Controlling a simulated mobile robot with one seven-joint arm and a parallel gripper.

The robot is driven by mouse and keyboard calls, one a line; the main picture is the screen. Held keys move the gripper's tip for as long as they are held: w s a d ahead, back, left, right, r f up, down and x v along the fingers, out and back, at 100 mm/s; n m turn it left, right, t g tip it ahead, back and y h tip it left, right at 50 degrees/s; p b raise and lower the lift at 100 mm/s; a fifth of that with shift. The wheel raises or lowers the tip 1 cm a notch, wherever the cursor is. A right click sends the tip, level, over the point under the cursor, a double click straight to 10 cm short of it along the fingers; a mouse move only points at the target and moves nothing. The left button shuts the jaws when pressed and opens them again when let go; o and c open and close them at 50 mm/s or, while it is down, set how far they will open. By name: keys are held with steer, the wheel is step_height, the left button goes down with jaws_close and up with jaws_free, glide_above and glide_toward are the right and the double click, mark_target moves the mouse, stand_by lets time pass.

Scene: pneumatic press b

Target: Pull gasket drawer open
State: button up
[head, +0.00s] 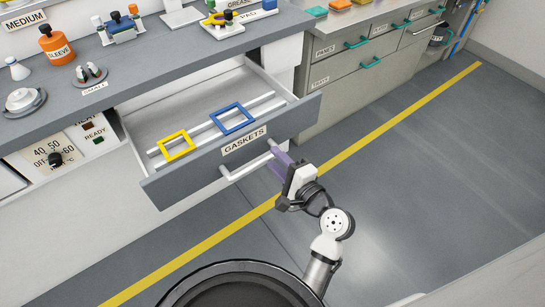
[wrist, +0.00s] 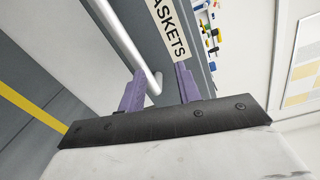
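The gasket drawer (head: 205,168), labelled GASKETS, stands pulled well out from the counter in the head view. A yellow square gasket (head: 177,146) and a blue one (head: 232,118) sit on white rails inside it. Its white bar handle (head: 247,166) runs along the front; it also shows in the wrist view (wrist: 128,45). My gripper (head: 279,160) is at the handle's right end. In the wrist view, its purple fingers (wrist: 157,84) are apart, with the handle end between them. A gap shows on the right finger's side; contact on the left is unclear.
The countertop (head: 130,65) holds an orange sleeve bottle (head: 55,45) and several small parts. Grey cabinets with green handles (head: 370,62) stand to the right. The floor (head: 430,170) in front is clear, crossed by a yellow line.

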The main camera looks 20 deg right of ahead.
steer(key=shift+s+f, duration=0.55)
steer(key=shift+f, duration=0.15)
steer(key=shift+w, duration=0.1)
